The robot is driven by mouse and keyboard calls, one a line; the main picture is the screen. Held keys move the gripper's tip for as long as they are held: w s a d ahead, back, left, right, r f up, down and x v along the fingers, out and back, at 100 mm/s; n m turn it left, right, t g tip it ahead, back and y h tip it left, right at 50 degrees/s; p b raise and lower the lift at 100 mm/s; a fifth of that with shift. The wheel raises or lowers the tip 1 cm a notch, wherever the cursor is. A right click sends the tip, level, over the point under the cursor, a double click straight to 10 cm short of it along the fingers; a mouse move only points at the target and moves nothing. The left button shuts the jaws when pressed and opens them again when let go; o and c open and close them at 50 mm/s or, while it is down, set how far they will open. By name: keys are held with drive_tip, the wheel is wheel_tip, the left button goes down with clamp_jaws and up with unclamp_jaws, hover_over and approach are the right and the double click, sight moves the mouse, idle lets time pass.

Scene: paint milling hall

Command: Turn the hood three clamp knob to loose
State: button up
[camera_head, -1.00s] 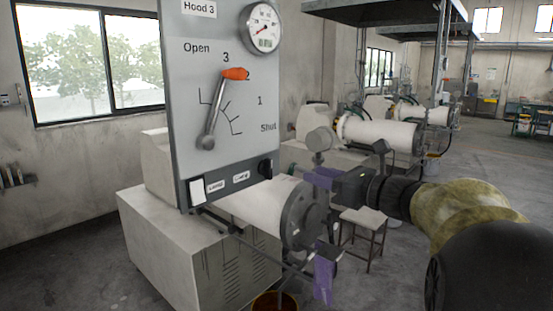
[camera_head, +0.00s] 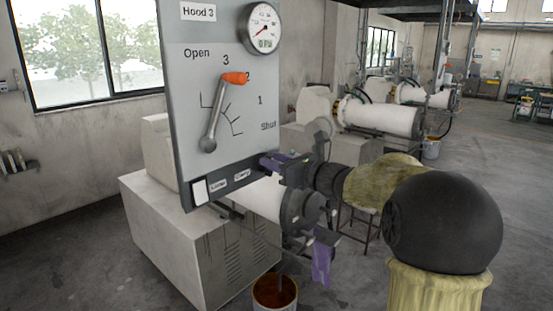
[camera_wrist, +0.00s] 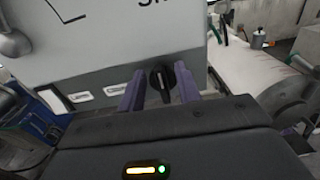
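The black clamp knob (camera_wrist: 162,81) is on the lower right of the Hood 3 panel (camera_head: 190,110), its grip bar close to upright in the wrist view. My gripper (camera_wrist: 160,86) is open, with one purple finger on each side of the knob. A gap shows on the left; the right finger is very close, and I cannot tell if it touches. In the head view my gripper (camera_head: 286,162) is at the panel's lower right corner and hides the knob.
Below stand a grey cabinet (camera_head: 170,235), a white mill cylinder (camera_head: 258,200) and a bucket (camera_head: 275,292). A stool (camera_head: 358,225) is behind my arm.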

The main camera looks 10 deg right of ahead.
clamp_jaws()
